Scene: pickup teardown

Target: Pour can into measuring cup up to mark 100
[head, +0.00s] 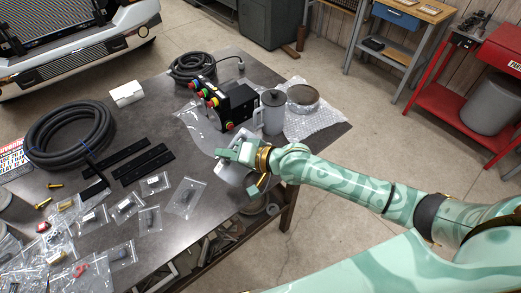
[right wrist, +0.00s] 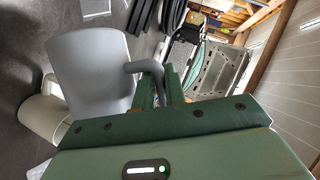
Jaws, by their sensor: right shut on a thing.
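My right gripper (head: 238,151) is at the table's right edge, shut on the handle of a smooth grey can (head: 235,172). The arm and gripper partly hide the can in the head view. In the right wrist view the fingers (right wrist: 163,85) close on its handle and its grey body (right wrist: 88,58) is left of them. No marks or fill level are readable. My left gripper is out of view.
A black box with coloured buttons (head: 236,106) stands left of the cup. A tape roll (head: 303,98) lies on bubble wrap at the right. A coiled black hose (head: 70,135), black strips and several small bags cover the left of the table (head: 150,90).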

